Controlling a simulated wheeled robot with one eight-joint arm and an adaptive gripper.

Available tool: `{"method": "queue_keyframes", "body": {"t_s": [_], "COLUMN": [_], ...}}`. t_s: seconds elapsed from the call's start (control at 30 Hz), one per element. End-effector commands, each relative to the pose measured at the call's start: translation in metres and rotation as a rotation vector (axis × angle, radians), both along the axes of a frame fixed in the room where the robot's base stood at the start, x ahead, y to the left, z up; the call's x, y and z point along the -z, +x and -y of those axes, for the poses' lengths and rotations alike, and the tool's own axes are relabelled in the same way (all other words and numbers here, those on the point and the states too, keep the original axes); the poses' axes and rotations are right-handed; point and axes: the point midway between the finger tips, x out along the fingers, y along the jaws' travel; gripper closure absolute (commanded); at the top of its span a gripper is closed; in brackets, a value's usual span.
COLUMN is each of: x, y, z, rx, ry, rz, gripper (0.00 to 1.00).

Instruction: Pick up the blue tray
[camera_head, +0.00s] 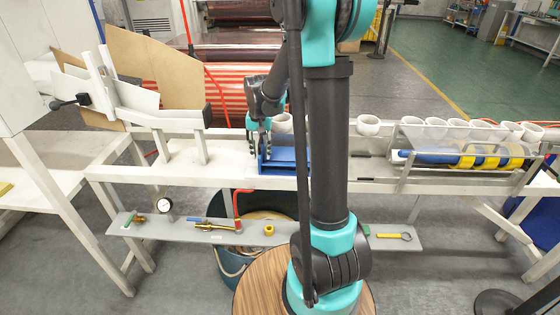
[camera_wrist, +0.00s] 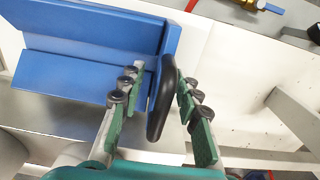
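The blue tray (camera_head: 285,155) sits on the white bench behind my arm, which hides part of it. In the wrist view the blue tray (camera_wrist: 80,68) fills the upper left, with a black rounded handle (camera_wrist: 160,105) on its near end. My gripper (camera_head: 259,150) is at the left end of the tray, pointing down. In the wrist view my gripper (camera_wrist: 158,80) has its two green-padded fingers apart, one on each side of the handle. Gaps show between the pads and the handle, so it looks open.
White cups (camera_head: 368,125) stand along the bench to the right, by a rack (camera_head: 440,160) with blue and yellow rolls. A lower shelf (camera_head: 150,228) holds a gauge (camera_head: 165,204) and valve fittings. A white frame (camera_head: 150,120) stands to the left.

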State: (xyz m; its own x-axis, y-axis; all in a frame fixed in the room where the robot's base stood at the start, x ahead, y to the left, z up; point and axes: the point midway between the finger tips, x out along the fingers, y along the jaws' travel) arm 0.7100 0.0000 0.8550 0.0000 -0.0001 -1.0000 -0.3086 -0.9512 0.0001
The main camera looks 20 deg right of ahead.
Motion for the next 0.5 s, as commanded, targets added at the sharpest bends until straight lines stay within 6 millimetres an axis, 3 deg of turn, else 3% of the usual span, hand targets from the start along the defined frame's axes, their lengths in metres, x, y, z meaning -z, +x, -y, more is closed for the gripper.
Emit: {"method": "queue_keyframes", "body": {"t_s": [0.1,0.37,0.5], "x": [0.0098,0.0117,0.0116], "y": [-0.0001,-0.0001,-0.0002], "z": [0.0002,0.0002,0.0002], "rx": [0.0,0.0,0.0], "ry": [0.0,0.0,0.0], "rz": [0.0,0.0,0.0], "gripper": [0.67,0.67,0.83]}}
